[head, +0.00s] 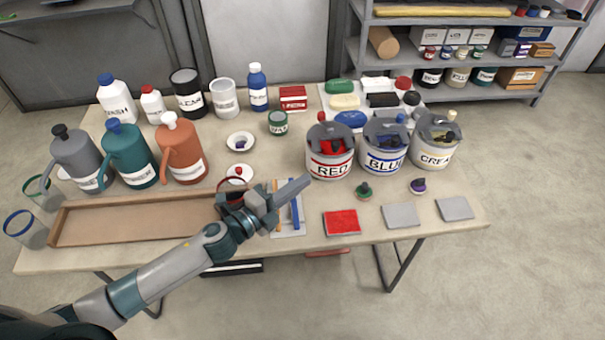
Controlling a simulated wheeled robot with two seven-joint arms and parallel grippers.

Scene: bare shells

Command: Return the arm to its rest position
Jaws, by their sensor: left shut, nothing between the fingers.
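My left arm (165,270) comes in from the lower left and reaches up over the front edge of the table. My left gripper (303,183) is shut and empty, with its fingers pointing right and slightly up. It appears above the table in front of the RED bucket (330,168). It partly covers a light tray (290,230) with thin tools on it. The exact height of the gripper over the table cannot be told. My right gripper is not in view.
The BLUE bucket (384,160) and a cream-labelled bucket (433,155) stand right of the red one. A shallow wooden tray (130,240) lies front left, behind my arm. Grey, teal and orange jugs (183,150) stand behind it. A red square (342,222) and grey squares lie front right.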

